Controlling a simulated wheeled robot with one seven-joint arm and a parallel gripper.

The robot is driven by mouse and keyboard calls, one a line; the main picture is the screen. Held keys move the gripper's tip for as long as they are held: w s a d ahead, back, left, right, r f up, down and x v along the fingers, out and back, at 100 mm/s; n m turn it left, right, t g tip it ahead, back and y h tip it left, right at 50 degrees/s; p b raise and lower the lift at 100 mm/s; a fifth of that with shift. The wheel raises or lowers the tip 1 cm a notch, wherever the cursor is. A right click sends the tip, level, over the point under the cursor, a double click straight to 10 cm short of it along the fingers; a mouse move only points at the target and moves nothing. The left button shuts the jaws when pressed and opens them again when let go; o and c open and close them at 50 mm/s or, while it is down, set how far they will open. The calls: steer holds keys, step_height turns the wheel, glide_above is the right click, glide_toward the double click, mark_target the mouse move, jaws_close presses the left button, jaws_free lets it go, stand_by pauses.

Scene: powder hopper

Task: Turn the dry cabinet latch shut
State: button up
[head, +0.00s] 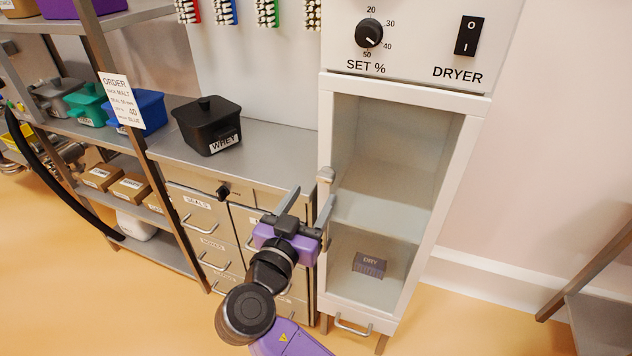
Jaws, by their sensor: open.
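The dry cabinet (455,185) is a tall white unit with a framed see-through front, seen right of centre. Its front looks shut or nearly so. My gripper body hides part of the cabinet's left edge.
Above is a panel with a SET % knob (369,33) and a DRYER switch (469,36). Left is a steel counter (262,143) with drawers and a black WHEY bin (207,127). A bench leg stands far right.

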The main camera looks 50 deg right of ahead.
mark_target(323, 179)
steer(key=p+x, duration=0.1)
steer(key=x, duration=0.5)
steer(key=shift+s, duration=0.1)
steer(key=shift+c, duration=0.2)
jaws_close()
